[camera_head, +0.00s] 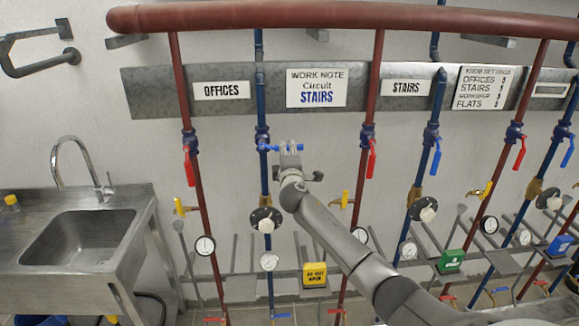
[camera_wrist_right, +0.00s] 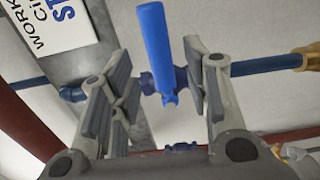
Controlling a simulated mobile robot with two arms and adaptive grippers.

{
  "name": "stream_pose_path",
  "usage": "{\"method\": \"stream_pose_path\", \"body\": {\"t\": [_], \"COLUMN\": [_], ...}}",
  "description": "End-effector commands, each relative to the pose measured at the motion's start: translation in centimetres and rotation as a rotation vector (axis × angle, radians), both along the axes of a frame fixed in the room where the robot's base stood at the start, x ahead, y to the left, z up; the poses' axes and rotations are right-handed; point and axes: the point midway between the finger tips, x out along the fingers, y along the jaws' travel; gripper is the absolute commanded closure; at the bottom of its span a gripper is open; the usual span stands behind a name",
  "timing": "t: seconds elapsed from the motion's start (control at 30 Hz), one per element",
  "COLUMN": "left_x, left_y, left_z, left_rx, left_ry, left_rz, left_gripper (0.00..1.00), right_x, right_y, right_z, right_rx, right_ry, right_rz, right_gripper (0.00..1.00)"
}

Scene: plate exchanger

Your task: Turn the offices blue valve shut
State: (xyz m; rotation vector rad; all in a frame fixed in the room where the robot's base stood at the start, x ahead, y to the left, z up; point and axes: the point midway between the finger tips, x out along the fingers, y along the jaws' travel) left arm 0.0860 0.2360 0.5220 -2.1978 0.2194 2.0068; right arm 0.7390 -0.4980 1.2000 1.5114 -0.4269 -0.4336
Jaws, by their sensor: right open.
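The OFFICES sign (camera_head: 221,90) hangs on the grey wall panel, above a red pipe and a blue pipe. The offices blue valve on the blue pipe has a blue lever (camera_head: 270,148) lying sideways, roughly across the pipe. My right gripper (camera_head: 290,148) is at this lever and hides part of it. In the right wrist view the lever (camera_wrist_right: 155,45) stands across the blue pipe, between the two open fingers of the gripper (camera_wrist_right: 158,92), with a gap on each side. My left gripper is not in view.
A red lever (camera_head: 189,168) hangs on the red pipe to the left, and another red lever (camera_head: 372,160) to the right. A black-and-white round knob (camera_head: 266,221) and a gauge (camera_head: 268,261) sit lower on the blue pipe. A metal sink (camera_head: 80,238) stands at left.

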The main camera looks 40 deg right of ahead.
Motion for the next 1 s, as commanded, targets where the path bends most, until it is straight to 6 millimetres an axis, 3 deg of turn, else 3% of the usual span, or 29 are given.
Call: {"method": "stream_pose_path", "body": {"t": [0.5, 1.0], "left_x": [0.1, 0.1], "left_y": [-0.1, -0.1], "left_z": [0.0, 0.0], "left_rx": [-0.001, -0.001], "left_ry": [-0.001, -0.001], "left_rz": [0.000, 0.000], "left_gripper": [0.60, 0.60], "right_x": [-5.7, -6.5], "right_y": [3.5, 3.9], "right_z": [0.0, 0.0], "right_rx": [-0.002, -0.002], "right_ry": [0.001, 0.001], "right_rz": [0.000, -0.001], "right_gripper": [0.56, 0.56]}}
